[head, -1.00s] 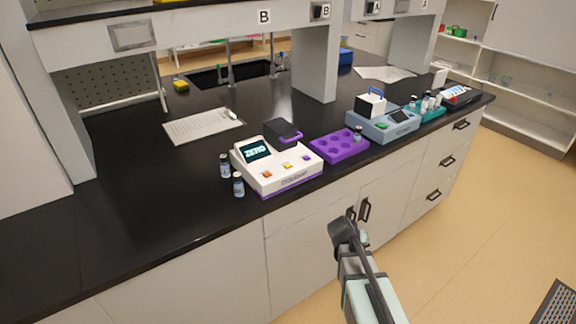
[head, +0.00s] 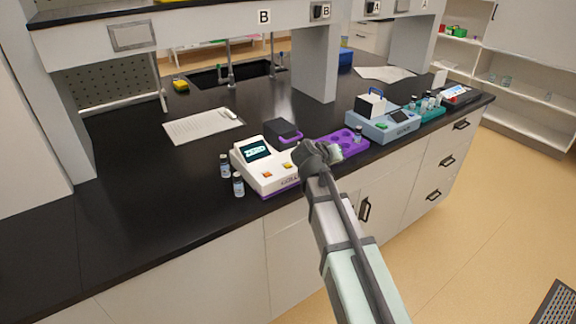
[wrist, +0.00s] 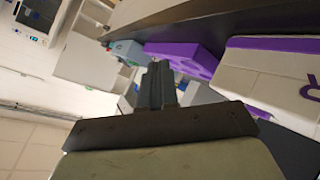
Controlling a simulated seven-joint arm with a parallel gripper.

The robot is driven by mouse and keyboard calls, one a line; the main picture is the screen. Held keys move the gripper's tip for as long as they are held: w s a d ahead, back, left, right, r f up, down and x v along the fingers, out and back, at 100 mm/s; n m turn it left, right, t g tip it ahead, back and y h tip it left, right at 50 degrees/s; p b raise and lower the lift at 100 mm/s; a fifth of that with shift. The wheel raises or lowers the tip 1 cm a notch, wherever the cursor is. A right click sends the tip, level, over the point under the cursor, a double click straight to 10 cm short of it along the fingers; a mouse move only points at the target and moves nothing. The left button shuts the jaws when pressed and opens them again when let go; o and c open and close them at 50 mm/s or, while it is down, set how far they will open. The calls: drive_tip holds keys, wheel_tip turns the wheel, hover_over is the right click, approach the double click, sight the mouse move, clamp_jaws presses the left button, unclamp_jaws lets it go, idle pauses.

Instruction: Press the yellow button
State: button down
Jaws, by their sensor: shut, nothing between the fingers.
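The yellow button (head: 287,166) is the middle one on the sloped front of a white device (head: 262,185) with a purple base, in the head view. An orange button (head: 267,174) sits to its left. My gripper (wrist: 156,84) is shut and empty in the wrist view. In the head view my wrist is just right of the device, apart from the yellow button, and the fingertips are hard to make out. The wrist view shows the device's white side with purple trim (wrist: 275,85) to the right of the fingers; no yellow button shows there.
Two small vials (head: 238,185) stand at the device's left. A dark box (head: 281,131) with a purple edge is behind. A purple rack (head: 349,142) and a blue-grey device (head: 385,125) stand to the right. A paper sheet (head: 203,125) lies at the back left.

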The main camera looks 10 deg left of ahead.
drive_tip(key=a+r, duration=0.7)
drive_tip(key=shift+s+r, duration=0.1)
drive_tip(key=shift+s, duration=0.15)
wheel_tip(320, 180, up, 5)
drive_tip(key=g, duration=0.3)
hover_over(288, 166)
drive_tip(key=shift+s+a+y, duration=0.1)
drive_tip(key=shift+a+y, duration=0.3)
drive_tip(key=shift+a, duration=0.05)
drive_tip(key=shift+f, duration=0.2)
drive_tip(key=shift+f, duration=4.25)
drive_tip(key=shift+f, duration=0.2)
drive_tip(key=shift+f, duration=0.25)
